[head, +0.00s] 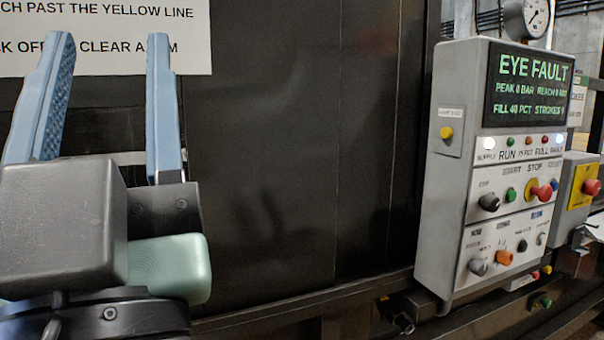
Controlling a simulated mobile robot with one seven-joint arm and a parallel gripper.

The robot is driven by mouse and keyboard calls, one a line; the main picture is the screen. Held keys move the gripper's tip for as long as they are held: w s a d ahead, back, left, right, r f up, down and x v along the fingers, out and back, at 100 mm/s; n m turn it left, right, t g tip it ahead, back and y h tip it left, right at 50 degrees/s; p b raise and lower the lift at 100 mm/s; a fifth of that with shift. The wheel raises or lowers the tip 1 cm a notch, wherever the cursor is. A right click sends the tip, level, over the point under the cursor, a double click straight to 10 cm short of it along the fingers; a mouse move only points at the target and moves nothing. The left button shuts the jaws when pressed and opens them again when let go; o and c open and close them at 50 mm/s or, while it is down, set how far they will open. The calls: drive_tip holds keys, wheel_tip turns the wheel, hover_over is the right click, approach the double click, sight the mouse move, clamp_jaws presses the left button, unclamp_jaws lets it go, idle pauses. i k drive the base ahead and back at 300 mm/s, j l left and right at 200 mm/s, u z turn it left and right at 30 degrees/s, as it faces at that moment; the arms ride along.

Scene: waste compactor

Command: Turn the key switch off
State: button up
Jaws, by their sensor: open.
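The grey control box (435,215) stands at the right, with rows of knobs and buttons on its front. I cannot tell for certain which is the key switch; the small labels are blurred. A small silver round fitting (541,239) at the right end of the lower row may be it. The lower row also has a grey knob (478,267), an orange knob (504,258) and a dark knob (522,246). My gripper (110,42) is at the left, open and empty, its blue fingers pointing up. It is well apart from the box.
The box's screen (528,88) reads "EYE FAULT". Above the lower row are a black knob (489,202), a green button (510,195) and a red stop button (542,192). A gauge (527,17) tops the box. A dark metal wall (290,150) lies behind my gripper.

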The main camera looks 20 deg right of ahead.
sight(489, 203)
drive_tip(key=k+l, duration=0.1)
drive_tip(key=l, duration=1.8)
drive_tip(key=k+z, duration=0.05)
